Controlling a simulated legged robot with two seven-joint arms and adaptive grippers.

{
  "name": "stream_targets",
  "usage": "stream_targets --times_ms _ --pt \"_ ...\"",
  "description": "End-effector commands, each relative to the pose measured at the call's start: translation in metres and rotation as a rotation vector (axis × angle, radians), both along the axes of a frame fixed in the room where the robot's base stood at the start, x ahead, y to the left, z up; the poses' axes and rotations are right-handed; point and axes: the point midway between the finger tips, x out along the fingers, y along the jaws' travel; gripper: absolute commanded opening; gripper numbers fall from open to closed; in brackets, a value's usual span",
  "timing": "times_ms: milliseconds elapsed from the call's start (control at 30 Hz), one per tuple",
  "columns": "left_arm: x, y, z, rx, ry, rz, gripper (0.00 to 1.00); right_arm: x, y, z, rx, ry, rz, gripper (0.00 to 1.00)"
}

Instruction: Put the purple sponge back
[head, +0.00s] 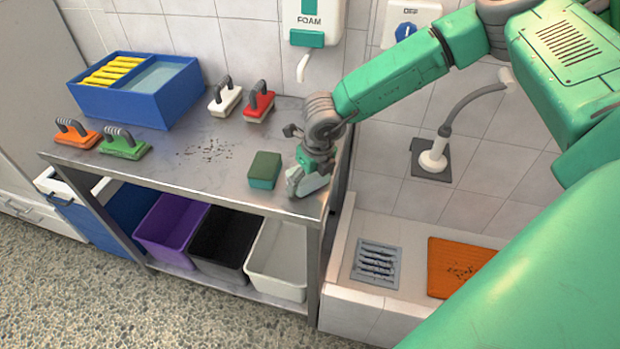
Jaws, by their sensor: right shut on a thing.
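No purple sponge can be made out in the head view. A green sponge block (264,170) lies on the steel table (215,165) near its right end. My right gripper (304,178) is low over the table's right end, just right of the green sponge and apart from it. It is shut on a pale grey thing (314,184), mostly hidden by the fingers, so I cannot tell what it is. A purple bin (171,230) stands on the lower shelf. My left gripper is out of view.
A blue two-part box (140,100) with yellow pieces stands at the back left. Orange (77,136), green (123,147), white (225,100) and red (259,106) handled brushes stand on the table. Dark specks mark the tabletop.

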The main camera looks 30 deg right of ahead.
Motion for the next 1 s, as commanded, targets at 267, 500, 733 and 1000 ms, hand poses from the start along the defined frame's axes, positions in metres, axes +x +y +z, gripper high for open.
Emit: stream_targets --times_ms 267,500,733,1000 --pt "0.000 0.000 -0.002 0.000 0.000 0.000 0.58 0.000 0.001 -0.004 0.000 0.000 0.000 0.92" --pt "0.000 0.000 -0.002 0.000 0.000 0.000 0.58 0.000 0.001 -0.004 -0.001 0.000 0.000 1.00" --pt "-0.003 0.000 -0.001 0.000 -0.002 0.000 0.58 -0.002 0.000 0.012 0.000 -0.002 0.000 1.00" --pt "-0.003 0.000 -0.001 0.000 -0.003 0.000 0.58 -0.012 0.000 0.067 0.001 -0.004 0.000 1.00"
